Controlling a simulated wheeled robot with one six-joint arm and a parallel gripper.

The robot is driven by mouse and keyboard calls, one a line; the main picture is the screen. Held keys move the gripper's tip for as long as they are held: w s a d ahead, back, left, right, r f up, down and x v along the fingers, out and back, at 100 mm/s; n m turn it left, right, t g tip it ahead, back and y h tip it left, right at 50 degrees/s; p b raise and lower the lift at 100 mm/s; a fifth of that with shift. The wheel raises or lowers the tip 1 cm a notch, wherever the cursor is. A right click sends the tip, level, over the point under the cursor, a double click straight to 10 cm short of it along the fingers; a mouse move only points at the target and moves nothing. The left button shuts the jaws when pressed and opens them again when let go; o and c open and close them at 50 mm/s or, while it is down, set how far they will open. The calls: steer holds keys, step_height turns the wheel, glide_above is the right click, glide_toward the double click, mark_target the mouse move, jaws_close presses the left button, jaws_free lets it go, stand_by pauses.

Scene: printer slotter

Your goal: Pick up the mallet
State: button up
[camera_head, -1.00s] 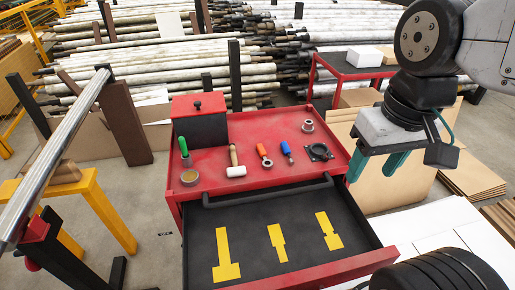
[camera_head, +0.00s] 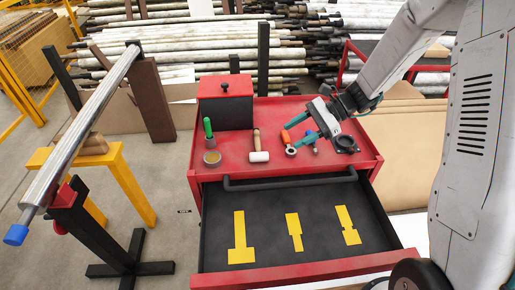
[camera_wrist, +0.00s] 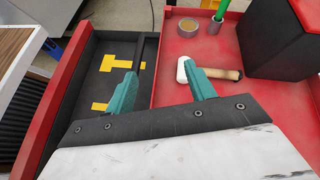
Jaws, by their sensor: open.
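The mallet (camera_head: 257,146) lies on the red top of the tool cabinet, its white head (camera_wrist: 183,70) toward the drawer and its wooden handle (camera_wrist: 222,73) toward the back. My gripper (camera_head: 299,136) is open and empty, to the right of the mallet over the cabinet top. In the wrist view, its teal fingers (camera_wrist: 160,72) stand apart. I cannot tell the height gap.
The black drawer (camera_head: 270,255) is pulled out and has yellow tool shapes. A green-handled tool (camera_head: 208,130), a tape-like ring (camera_head: 212,158), a black box (camera_head: 226,112) and orange and blue tools (camera_head: 289,140) share the top. A metal pipe (camera_head: 85,125) stands left.

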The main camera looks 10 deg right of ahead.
mark_target(266, 153)
steer(key=w+f+m, duration=0.1)
steer(key=f, duration=0.1)
steer(key=w+f+m+t+y, duration=0.1)
steer(key=f, duration=0.2)
steer(key=w+f+m, duration=0.1)
steer(key=w+f, duration=0.1)
steer(key=shift+w+d+f+m+t, duration=0.1)
steer(key=shift+d+f+m+t, duration=0.1)
steer(key=shift+f+m+t, duration=0.15)
steer(key=shift+a+f+y, duration=0.25)
steer(key=shift+y, duration=0.05)
steer(key=x, duration=0.7)
steer(key=shift+f, duration=0.3)
steer(key=shift+w, duration=0.1)
jaws_close()
steer(key=shift+r, duration=0.1)
